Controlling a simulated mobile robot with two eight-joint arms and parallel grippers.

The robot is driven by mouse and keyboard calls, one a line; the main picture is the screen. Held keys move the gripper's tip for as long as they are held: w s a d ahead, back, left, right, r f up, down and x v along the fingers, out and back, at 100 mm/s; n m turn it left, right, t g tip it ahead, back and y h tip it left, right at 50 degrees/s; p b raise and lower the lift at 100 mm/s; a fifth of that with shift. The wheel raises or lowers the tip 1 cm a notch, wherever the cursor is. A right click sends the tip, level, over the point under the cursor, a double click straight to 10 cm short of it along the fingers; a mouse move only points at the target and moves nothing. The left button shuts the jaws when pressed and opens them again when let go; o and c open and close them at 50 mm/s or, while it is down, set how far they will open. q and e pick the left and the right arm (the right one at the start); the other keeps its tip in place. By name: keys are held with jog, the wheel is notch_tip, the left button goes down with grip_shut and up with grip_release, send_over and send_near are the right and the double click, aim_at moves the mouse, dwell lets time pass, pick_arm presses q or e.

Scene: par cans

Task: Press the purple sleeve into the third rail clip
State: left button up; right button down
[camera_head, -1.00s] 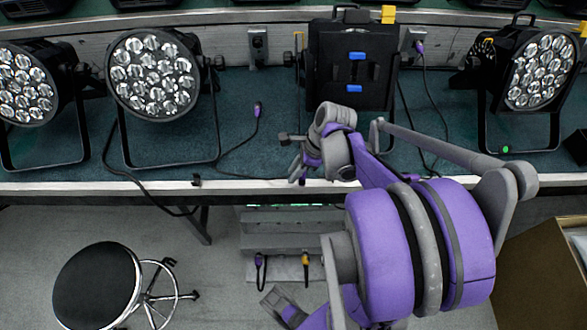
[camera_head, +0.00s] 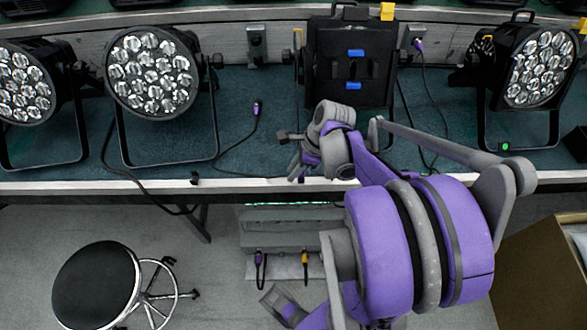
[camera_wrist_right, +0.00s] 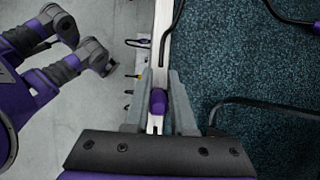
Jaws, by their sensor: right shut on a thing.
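In the right wrist view, the purple sleeve (camera_wrist_right: 157,101) sits between the two grey fingers of my right gripper (camera_wrist_right: 158,95). The gripper is shut on it. The sleeve is over the pale front rail (camera_wrist_right: 164,30) of the bench, with a dark cable running away from it along the rail. A pale forked piece shows just below the sleeve. I cannot tell whether it is the third clip or whether the sleeve is seated. In the head view my right gripper (camera_head: 296,170) is at the bench's front edge; the sleeve is hidden there.
Stage lamps (camera_head: 152,73) stand on the dark green bench (camera_head: 240,155), with loose cables around them. Another purple cable end (camera_head: 258,108) lies on the bench. Below are a black stool (camera_head: 97,285), a grey shelf unit (camera_head: 285,225) and a cardboard box (camera_head: 545,265).

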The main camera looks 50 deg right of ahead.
jog(key=shift+s+f+b, duration=0.1)
jog(key=shift+f+b, duration=0.95)
jog(key=shift+f, duration=0.25)
dwell(2.3)
jog(key=c, duration=0.7)
grip_release()
jog(key=shift+r, duration=0.1)
jog(key=p+v, duration=0.2)
jog(key=v, duration=0.8)
jog(key=shift+r, duration=0.35)
jog(key=w+a+r+n+h+p, duration=0.1)
jog(key=a+n+p, duration=0.1)
jog(key=a+n, duration=0.5)
jog(key=w+a+r+n+t+h+p, duration=0.1)
jog(key=a+r+n+p, duration=0.1)
jog(key=a+n, duration=0.5)
jog(key=w+a+r+n+p, duration=0.1)
jog(key=a+n+p, duration=0.3)
jog(key=n, duration=1)
jog(key=shift+w+a+r+t+h, duration=0.1)
jog(key=shift+w+a+t+h, duration=0.1)
jog(key=shift+a, duration=0.55)
jog(key=shift+w+a+r+t+h, duration=0.15)
jog(key=shift+w+a+t+h, duration=0.05)
jog(key=shift+a, duration=0.6)
